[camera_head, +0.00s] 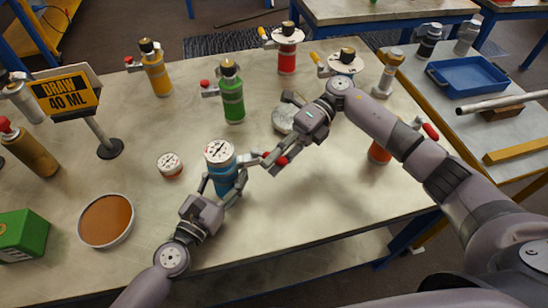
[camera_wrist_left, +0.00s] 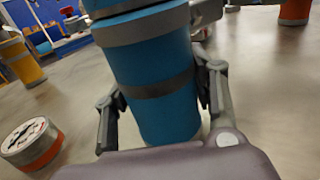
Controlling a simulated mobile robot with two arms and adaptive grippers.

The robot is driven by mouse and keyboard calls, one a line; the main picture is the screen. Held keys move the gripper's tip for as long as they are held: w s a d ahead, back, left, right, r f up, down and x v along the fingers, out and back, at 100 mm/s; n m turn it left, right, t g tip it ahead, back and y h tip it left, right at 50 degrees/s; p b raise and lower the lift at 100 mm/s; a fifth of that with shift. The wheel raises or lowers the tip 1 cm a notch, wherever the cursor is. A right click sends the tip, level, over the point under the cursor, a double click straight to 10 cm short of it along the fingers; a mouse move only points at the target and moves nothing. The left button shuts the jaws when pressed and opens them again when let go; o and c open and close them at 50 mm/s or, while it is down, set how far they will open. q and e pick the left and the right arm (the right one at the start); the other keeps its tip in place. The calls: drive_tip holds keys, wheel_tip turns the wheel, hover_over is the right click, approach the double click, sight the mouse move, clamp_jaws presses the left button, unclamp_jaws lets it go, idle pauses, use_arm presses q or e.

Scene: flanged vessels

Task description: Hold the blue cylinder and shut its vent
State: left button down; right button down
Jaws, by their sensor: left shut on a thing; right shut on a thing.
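The blue cylinder (camera_head: 228,178) stands upright on the workbench, with a pale round top carrying dark and red marks. My left gripper (camera_head: 223,186) is shut around its body, one finger on each side. In the left wrist view the blue cylinder (camera_wrist_left: 155,85) has grey bands and sits between the fingers of the left gripper (camera_wrist_left: 160,100); its top is cut off. The vent (camera_head: 250,160) sticks out from its right side near the top, with a red handle (camera_head: 281,162). My right gripper (camera_head: 273,160) is shut on that handle, partly hiding it. The vent's exact angle is unclear.
A low round tin (camera_head: 170,166) stands left of the blue cylinder. The green cylinder (camera_head: 231,98) stands behind it, and a pale round disc (camera_head: 284,118) lies behind the right gripper. An orange-filled dish (camera_head: 106,220) is at front left. Bench to the front right is clear.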

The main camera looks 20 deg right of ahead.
drive_tip(key=shift+f, duration=0.1)
drive_tip(key=c, duration=1.5)
unclamp_jaws()
drive_tip(key=v, duration=1.2)
drive_tip(key=shift+c, duration=0.2)
